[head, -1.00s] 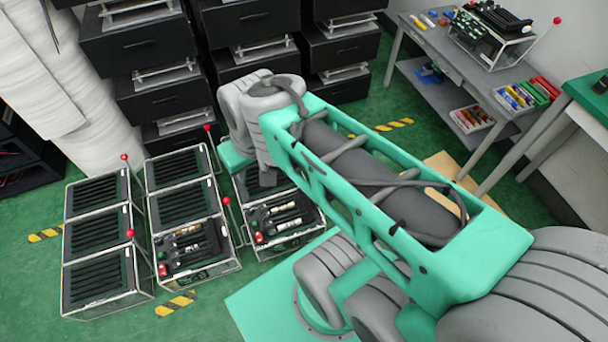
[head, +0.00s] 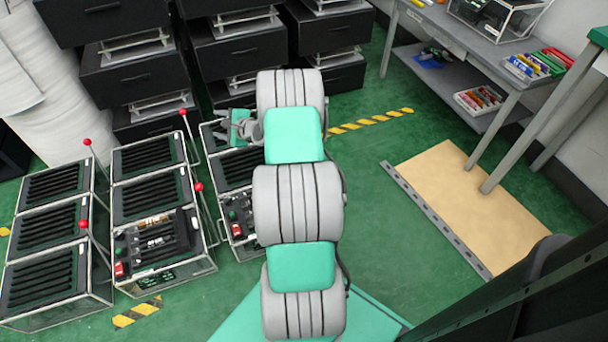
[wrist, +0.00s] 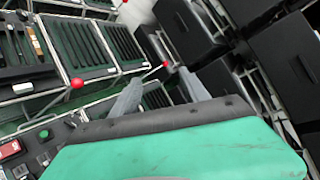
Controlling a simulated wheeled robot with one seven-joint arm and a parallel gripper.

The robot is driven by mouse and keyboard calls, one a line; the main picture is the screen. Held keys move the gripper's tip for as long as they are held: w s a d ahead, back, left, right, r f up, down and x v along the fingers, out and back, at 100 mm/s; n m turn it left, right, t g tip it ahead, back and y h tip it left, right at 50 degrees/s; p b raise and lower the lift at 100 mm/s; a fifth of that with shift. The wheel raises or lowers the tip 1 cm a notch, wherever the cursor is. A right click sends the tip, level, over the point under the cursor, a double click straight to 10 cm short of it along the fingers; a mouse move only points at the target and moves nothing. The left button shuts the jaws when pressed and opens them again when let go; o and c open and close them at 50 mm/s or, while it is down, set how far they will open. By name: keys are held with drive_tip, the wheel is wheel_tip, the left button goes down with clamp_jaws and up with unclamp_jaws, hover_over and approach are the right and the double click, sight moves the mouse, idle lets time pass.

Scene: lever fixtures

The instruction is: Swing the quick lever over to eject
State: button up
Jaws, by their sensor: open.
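Several lever rods with red ball ends stand on the rack units in the head view; no label is readable, so I cannot tell which is the quick lever. One ball (head: 183,112) is at the back, left of my gripper (head: 229,124). Another ball (head: 198,187) is nearer, by the front control panel. In the wrist view my gripper (wrist: 161,74) is open and empty, with two grey fingers apart. A red ball (wrist: 165,64) shows between the fingertips in the picture, apparently beyond them. A larger ball (wrist: 77,83) is left of the fingers. My teal gripper body hides what is below.
Slotted black rack units (head: 52,182) stand on the green floor at left. Black drawer cabinets (head: 122,85) close off the back. A grey workbench (head: 480,60) is at upper right.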

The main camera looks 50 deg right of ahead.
drive_tip(key=s+d+f+m+t+h+b, duration=0.1)
drive_tip(key=s+d+f+m+h+b, duration=0.2)
drive_tip(key=f, duration=0.4)
drive_tip(key=s+d+f+m+b, duration=0.1)
drive_tip(key=s+d+f+m, duration=0.1)
drive_tip(key=d+f+m, duration=0.35)
drive_tip(key=s+d+f+m+g+h+b, duration=0.1)
drive_tip(key=s+d+f+m+h+b, duration=0.65)
drive_tip(key=s+d+f+m, duration=0.6)
drive_tip(key=w+d, duration=0.1)
drive_tip(key=w+d+f+h, duration=0.1)
drive_tip(key=shift+w+d+f+b, duration=0.1)
drive_tip(key=shift+w+d+b, duration=0.1)
drive_tip(key=shift+w+b, duration=0.1)
drive_tip(key=shift+w+d, duration=0.35)
drive_tip(key=shift+d, duration=0.1)
drive_tip(key=shift+c, duration=0.5)
clamp_jaws()
